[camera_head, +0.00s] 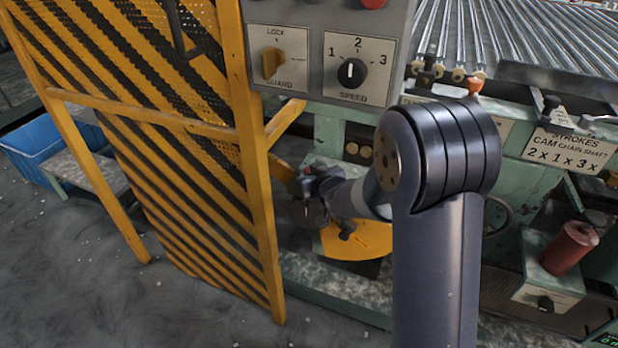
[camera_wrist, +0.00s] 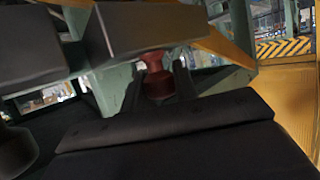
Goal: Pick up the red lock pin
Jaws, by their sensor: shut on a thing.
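The red lock pin (camera_wrist: 157,84) shows in the wrist view as a dark red, waisted piece between the two dark fingers. My gripper (camera_wrist: 160,93) is shut on it. Its lower end is hidden behind the dark gripper body. In the head view, my arm reaches down behind the guard frame, and my gripper (camera_head: 312,203) is small and dark beside a yellow disc. A small red spot near it may be the pin, but it is too small to be sure.
A yellow-black striped guard (camera_head: 190,190) stands close left of my gripper. A yellow disc (camera_head: 358,240) lies just below right. The control panel (camera_head: 315,60) hangs above. A red bottle (camera_head: 570,248) stands at right, and a blue bin (camera_head: 40,150) at far left.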

